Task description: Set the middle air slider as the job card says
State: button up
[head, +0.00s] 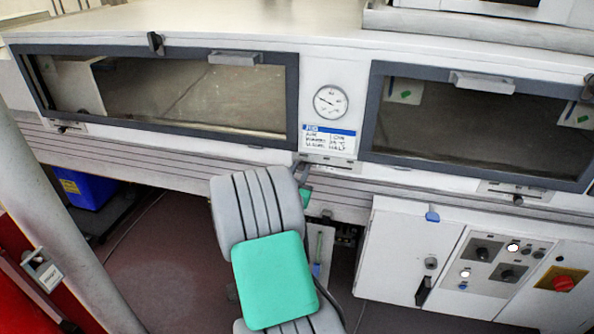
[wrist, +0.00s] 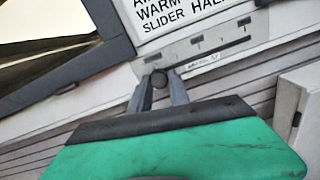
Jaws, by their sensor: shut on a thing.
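The middle air slider (head: 343,166) is a pale plate with a slot below the job card (head: 328,138). In the wrist view the slider plate (wrist: 205,48) shows three tick marks and a dark slot running to the right. Its dark round knob (wrist: 160,77) is at the left end, near the leftmost tick. My gripper (wrist: 160,82) is shut on the knob, one grey finger on each side. The card's last line reads "SLIDER HALF"; its upper lines are cropped in the wrist view and small in the head view. My arm hides the knob in the head view.
Dark-framed windows (head: 290,95) lie on both sides of the card, with a dial gauge (head: 330,102) above it. Other sliders sit under the left window (head: 65,128) and right window (head: 517,198). A control cabinet (head: 400,250) stands below right.

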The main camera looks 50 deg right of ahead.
jog(key=shift+a+r, duration=0.1)
grip_shut()
jog(key=shift+a+r, duration=0.1)
jog(key=shift+r, duration=0.15)
dwell(0.4)
